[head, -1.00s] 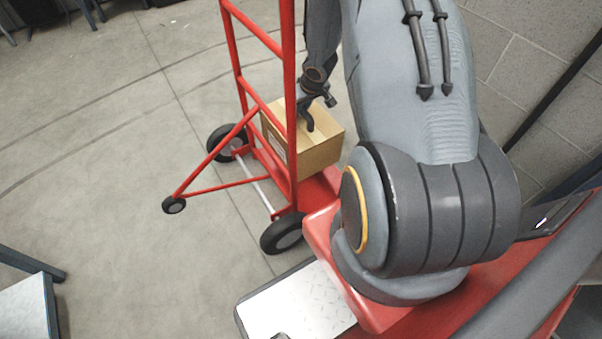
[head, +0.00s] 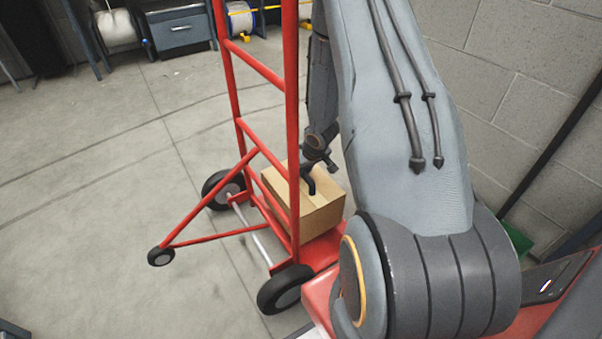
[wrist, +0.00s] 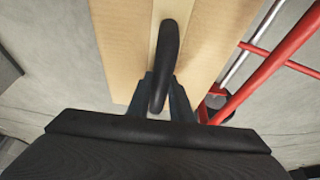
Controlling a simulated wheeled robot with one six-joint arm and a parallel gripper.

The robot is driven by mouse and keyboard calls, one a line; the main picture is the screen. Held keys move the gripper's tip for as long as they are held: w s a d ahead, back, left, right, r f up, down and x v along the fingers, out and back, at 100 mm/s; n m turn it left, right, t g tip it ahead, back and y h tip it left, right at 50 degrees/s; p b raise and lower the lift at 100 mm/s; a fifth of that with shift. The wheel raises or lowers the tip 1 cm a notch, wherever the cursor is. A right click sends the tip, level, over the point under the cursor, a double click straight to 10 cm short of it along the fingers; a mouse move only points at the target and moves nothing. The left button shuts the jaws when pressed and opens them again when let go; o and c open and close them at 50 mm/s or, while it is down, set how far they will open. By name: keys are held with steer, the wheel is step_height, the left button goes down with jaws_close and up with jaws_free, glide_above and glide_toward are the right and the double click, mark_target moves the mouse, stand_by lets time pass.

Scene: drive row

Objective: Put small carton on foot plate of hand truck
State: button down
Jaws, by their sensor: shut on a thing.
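The small carton (head: 318,210) is a tan cardboard box with a paler tape strip on top. In the wrist view my gripper (wrist: 162,85) covers part of the carton (wrist: 215,40), and the red frame shows at right. The carton's far lower side is hidden.
The hand truck has black wheels (head: 286,289) and a red rear brace ending in a small wheel (head: 161,256). A grey block wall (head: 525,90) stands close on the right. The concrete floor (head: 100,190) at left is clear. A cabinet (head: 180,28) and reels stand at the back.

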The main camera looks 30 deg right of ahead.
mark_target(302, 182)
steer(key=shift+f+b, duration=1.1)
steer(key=shift+f, duration=1.1)
steer(key=c, duration=1.6)
jaws_free()
steer(key=p+v, duration=0.6)
steer(key=v, duration=0.6)
steer(key=shift+s, duration=0.1)
